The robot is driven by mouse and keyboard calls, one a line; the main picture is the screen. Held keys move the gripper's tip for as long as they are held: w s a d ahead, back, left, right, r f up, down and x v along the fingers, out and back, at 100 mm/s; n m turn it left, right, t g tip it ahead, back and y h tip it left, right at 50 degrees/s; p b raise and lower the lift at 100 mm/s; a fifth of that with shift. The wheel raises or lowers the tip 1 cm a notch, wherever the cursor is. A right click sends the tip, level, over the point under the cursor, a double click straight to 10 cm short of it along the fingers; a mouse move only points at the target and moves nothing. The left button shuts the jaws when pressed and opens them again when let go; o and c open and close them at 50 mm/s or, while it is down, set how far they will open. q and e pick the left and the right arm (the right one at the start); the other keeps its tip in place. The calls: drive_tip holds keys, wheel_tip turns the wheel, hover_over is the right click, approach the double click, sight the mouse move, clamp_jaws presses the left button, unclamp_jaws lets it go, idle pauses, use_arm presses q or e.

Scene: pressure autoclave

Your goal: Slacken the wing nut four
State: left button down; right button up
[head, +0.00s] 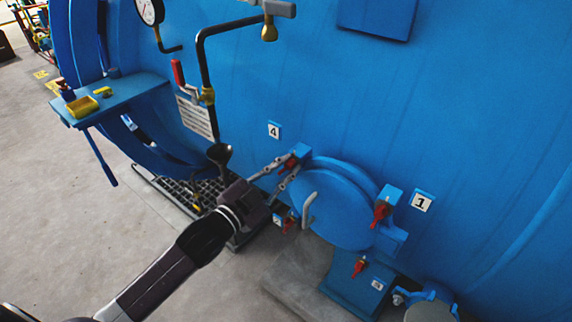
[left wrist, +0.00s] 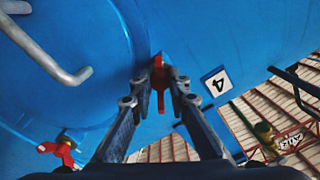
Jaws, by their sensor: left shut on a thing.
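The red wing nut four (head: 291,162) sits at the upper left edge of the round blue door (head: 337,205), near the white "4" label (head: 274,130). My left gripper (head: 287,172) reaches it from the lower left. In the left wrist view the red wing nut (left wrist: 159,84) stands between the two fingertips, and the left gripper (left wrist: 159,88) is shut on it. The "4" label (left wrist: 215,81) shows just right of the fingers. The fingers hide part of the nut's sides. My right gripper is not in view.
Other red wing nuts sit around the door: one by the "1" label (head: 381,210), one at the bottom (head: 359,266), one at the lower left (head: 288,225). A grey door handle (head: 308,209) stands out nearby. A black funnel (head: 219,154) and pipe are left of the gripper.

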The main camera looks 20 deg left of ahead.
use_arm(q)
drive_tip(key=shift+n, duration=0.4)
drive_tip(key=c, duration=1.8)
unclamp_jaws()
drive_tip(key=shift+c, duration=0.2)
drive_tip(key=shift+s, duration=0.1)
drive_tip(key=v, duration=1.2)
